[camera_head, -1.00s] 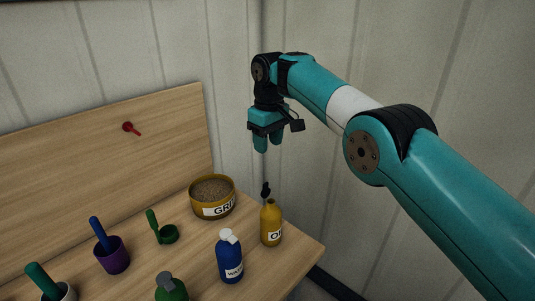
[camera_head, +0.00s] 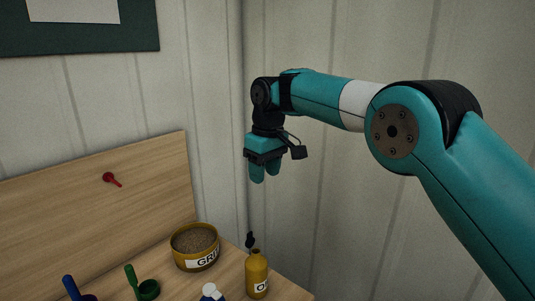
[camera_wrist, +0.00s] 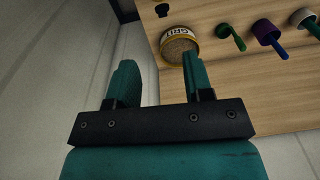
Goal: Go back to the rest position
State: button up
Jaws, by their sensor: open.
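My gripper (camera_head: 264,172) hangs pointing down in the air above the right end of the wooden bench, close to the corner of the walls. It holds nothing. In the wrist view its two teal fingers (camera_wrist: 158,85) stand apart with a clear gap between them.
On the bench stand a round yellow tin (camera_head: 195,247) of brown grit, a yellow bottle (camera_head: 257,274), a blue bottle with white cap (camera_head: 212,293) and a green scoop (camera_head: 147,289). A red peg (camera_head: 111,180) sits on the backboard. Wall panels are close behind my gripper.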

jog(key=s+d+r+y+b, duration=0.1)
jog(key=s+d+r+b, duration=0.1)
jog(key=s+d, duration=0.55)
jog(key=s+d+f+m+b, duration=0.1)
jog(key=s+d+f, duration=0.1)
jog(key=s, duration=0.7)
jog(key=s+d+f+m+y+b, duration=0.1)
jog(key=s+d+f+b, duration=0.1)
jog(key=s, duration=0.8)
jog(key=s+d+f+m+y+b, duration=0.1)
jog(key=s+d+f, duration=0.3)
jog(key=s, duration=0.5)
jog(key=shift+s+d, duration=0.25)
jog(key=shift+d, duration=0.3)
